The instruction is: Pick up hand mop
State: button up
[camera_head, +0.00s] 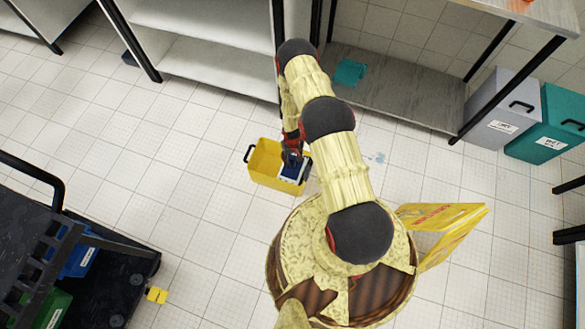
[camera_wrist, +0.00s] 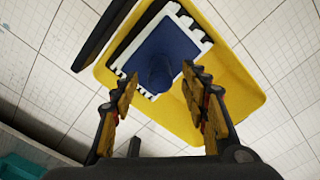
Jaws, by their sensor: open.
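The hand mop, a blue block with a white, notched edge and a dark blue round handle (camera_wrist: 160,72), lies in a yellow bucket (camera_wrist: 238,88). In the head view the mop (camera_head: 291,170) shows at the right side of the bucket (camera_head: 262,171), partly hidden by my gripper (camera_head: 291,156). In the wrist view my gripper (camera_wrist: 160,82) is open, with one finger on each side of the handle. I cannot tell whether the fingers touch it.
The bucket's black handle (camera_wrist: 103,32) sticks out at its left side. A yellow floor sign (camera_head: 440,225) stands to the right. Shelves are behind, with a teal item (camera_head: 349,72) on a low shelf. A black cart (camera_head: 90,270) stands at the lower left. Tiled floor left of the bucket is clear.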

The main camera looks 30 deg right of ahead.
jog(key=shift+f, duration=0.95)
jog(key=shift+r, duration=0.1)
jog(key=shift+c, duration=0.4)
grip_shut()
